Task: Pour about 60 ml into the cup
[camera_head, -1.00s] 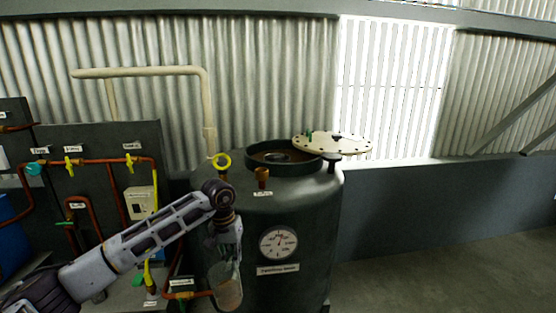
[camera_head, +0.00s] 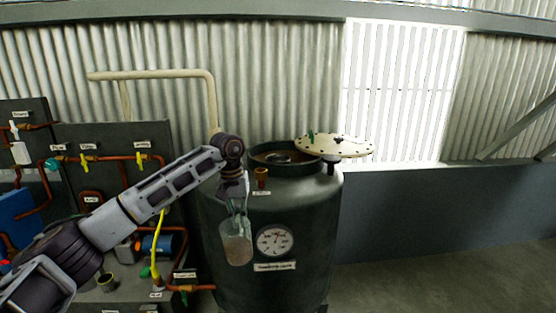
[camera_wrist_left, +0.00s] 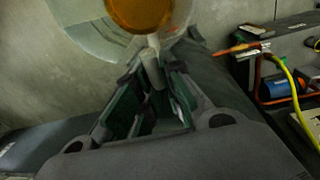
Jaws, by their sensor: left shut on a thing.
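My left gripper (camera_head: 237,203) is shut on a clear beaker (camera_head: 238,243), which hangs just in front of the dark tank. In the left wrist view the gripper's fingers (camera_wrist_left: 150,85) grip a part on the beaker's side. The clear beaker wall (camera_wrist_left: 85,28) shows there with amber liquid (camera_wrist_left: 142,8) inside; its upper part is cut off by the frame. A small dark cup-like container with a yellowish rim (camera_head: 106,282) stands on the bench at lower left, apart from the gripper. My right gripper is not in view.
The dark tank (camera_head: 325,225) has a gauge (camera_head: 274,241) and a pale lid (camera_head: 335,146) swung aside over its open top. Copper pipes (camera_head: 110,157), valves and a yellow hose (camera_head: 158,245) crowd the left. Floor at the right (camera_head: 450,275) is clear.

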